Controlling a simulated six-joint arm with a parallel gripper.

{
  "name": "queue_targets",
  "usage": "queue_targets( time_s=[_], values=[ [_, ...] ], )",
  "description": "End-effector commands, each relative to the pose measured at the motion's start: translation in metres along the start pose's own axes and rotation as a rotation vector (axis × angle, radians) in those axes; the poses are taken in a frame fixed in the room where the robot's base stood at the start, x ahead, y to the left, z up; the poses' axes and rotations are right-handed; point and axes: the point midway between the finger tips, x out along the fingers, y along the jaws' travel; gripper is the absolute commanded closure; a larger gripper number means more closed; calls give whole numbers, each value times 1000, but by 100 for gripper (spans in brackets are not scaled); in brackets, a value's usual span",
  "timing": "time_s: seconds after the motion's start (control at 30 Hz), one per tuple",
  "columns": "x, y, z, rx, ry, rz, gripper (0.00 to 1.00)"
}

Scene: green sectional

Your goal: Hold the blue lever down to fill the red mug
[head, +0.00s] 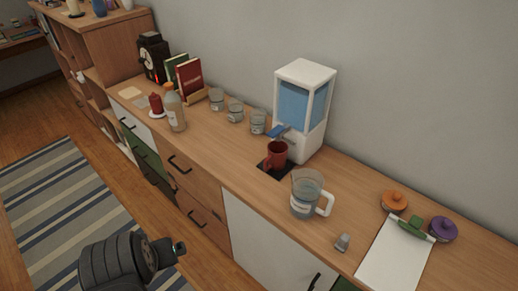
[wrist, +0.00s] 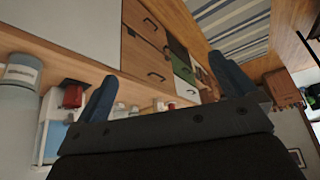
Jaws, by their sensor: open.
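The red mug (head: 276,153) stands upright on a dark square pad (head: 262,168) under the white water dispenser (head: 305,72), which has a blue tank. The blue lever (head: 279,130) sticks out from the dispenser's front, just above the mug. My gripper (wrist: 168,85) is open, with nothing between its two dark fingers in the wrist view. It is in front of the cabinets, well apart from the mug and lever. The tilted wrist view also shows the mug (wrist: 72,97) and dispenser (wrist: 53,130) at the left. The lever is hard to make out there.
A glass pitcher (head: 307,196) with a white handle stands right of the mug. Several glass jars (head: 235,110) and a bottle (head: 174,110) stand to the left. A small grey object (head: 342,242), white board (head: 395,258) and orange lid (head: 394,201) are at the right.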

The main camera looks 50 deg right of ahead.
Motion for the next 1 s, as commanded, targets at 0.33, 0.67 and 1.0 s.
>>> queue_targets(
  time_s=[0.33,0.67,1.0],
  values=[
    [0,0,-1,1,1,0,0],
    [-7,5,-22,-6,-26,-6,59],
    [-20,38,-98,-46,-90,-64,100]
  ],
)
